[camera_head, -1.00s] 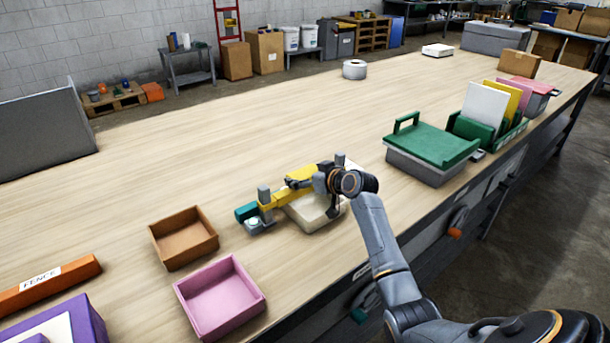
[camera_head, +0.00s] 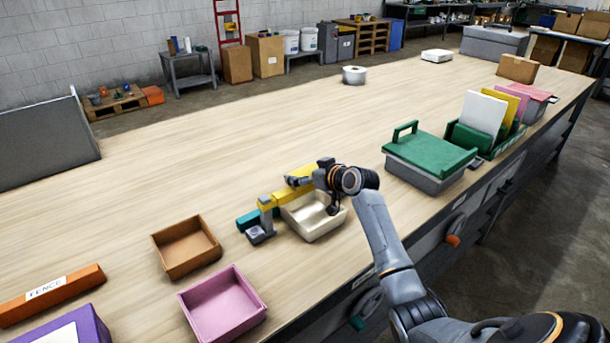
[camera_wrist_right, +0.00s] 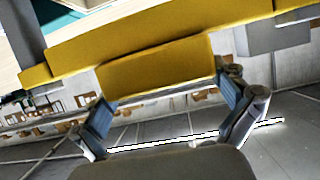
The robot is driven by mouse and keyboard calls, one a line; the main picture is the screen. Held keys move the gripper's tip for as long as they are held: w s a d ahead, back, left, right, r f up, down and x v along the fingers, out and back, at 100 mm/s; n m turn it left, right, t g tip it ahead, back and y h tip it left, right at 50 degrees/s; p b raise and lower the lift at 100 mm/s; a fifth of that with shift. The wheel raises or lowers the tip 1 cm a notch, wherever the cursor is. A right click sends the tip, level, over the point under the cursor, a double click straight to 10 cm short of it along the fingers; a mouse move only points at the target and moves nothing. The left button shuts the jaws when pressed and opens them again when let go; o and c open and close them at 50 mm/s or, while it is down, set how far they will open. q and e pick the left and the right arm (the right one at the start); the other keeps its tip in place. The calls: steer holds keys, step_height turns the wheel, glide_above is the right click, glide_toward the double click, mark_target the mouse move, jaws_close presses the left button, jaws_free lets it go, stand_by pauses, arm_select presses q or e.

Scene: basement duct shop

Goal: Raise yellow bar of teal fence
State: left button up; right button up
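The teal fence (camera_head: 247,220) sits near the front of the bench, with a grey post (camera_head: 266,216) at its left end. The yellow bar (camera_head: 275,201) runs from that post up to the right, above a cream tray (camera_head: 316,229). In the right wrist view the yellow bar (camera_wrist_right: 155,39) spans the top, with a yellow block on its near side. My right gripper (camera_wrist_right: 165,88) has its two fingertips at either side of this block and appears closed on it. In the head view my right wrist hides the bar's right end. My left gripper is out of view.
A brown box (camera_head: 186,268) and a pink box (camera_head: 222,331) stand left of the fence. An orange FENCE block (camera_head: 80,279) lies far left. A green-lidded grey box (camera_head: 427,178) and a file rack (camera_head: 465,137) stand right. The bench's middle is clear.

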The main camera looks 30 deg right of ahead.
steer(key=shift+s+f, duration=0.15)
steer(key=shift+f, duration=0.05)
steer(key=v, duration=1.2)
stand_by(0.4)
